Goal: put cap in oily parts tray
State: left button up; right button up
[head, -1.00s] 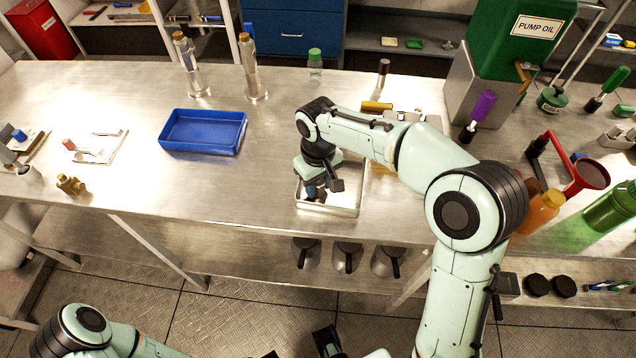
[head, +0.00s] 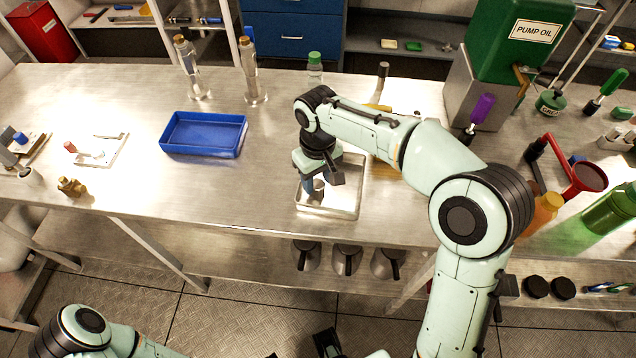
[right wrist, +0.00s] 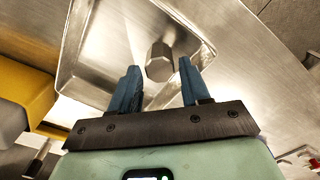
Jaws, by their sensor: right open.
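A grey metal hexagonal cap (right wrist: 160,62) shows in the right wrist view, over the floor of a shallow steel tray (right wrist: 82,88). It lies just beyond and between my fingertips, with clear space on both sides. I cannot tell for sure that it rests on the tray floor. In the head view the steel tray (head: 350,211) sits near the bench's front edge; no label on it is readable. My right gripper (head: 314,190) is open with blue fingers, pointing down over the tray's left part; its open fingers also show in the right wrist view (right wrist: 158,85).
A blue tray (head: 203,152) stands empty to the left. Two clear bottles (head: 250,75) stand behind it. The green pump oil tank (head: 520,50) and a red-rimmed funnel (head: 588,178) are at the right. A brass fitting (head: 72,187) lies at the far left. Bench between is clear.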

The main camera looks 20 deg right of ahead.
aim_at(318, 185)
pick_arm(q)
jog(key=shift+w+r+p, duration=0.25)
jog(key=shift+r+p, duration=0.5)
jog(key=shift+r, duration=0.15)
pick_arm(e)
notch_tip(318, 185, up, 9)
pick_arm(q)
jog(key=shift+s, duration=0.1)
pick_arm(e)
jog(key=shift+f, duration=0.2)
